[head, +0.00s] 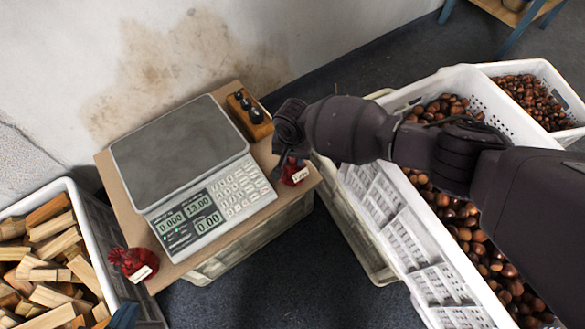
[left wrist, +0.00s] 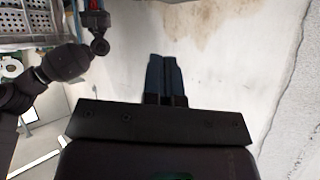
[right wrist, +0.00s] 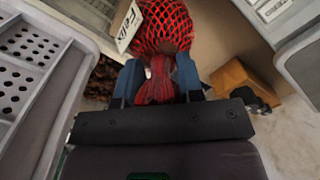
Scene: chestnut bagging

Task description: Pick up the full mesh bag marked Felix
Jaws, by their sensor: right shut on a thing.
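A full red mesh bag (right wrist: 165,25) hangs in my right gripper (right wrist: 158,75), whose blue fingers are shut on its gathered neck. Its tag (right wrist: 128,27) reads Felix in the right wrist view. In the head view this bag (head: 293,172) shows at the right edge of the board, partly hidden by my right gripper. I cannot tell whether its bottom touches the board. A second red mesh bag (head: 133,263) with a pale tag, too small to read, is at the board's front left corner. My left gripper (left wrist: 167,60) has its blue fingers together, empty, before the wall.
A scale (head: 180,150) fills most of the board. A wooden block with dark weights (head: 249,112) stands behind its right side. White crates with chestnuts (head: 450,215) are at the right. A crate of split firewood (head: 45,255) is at the left. Dark floor lies in front.

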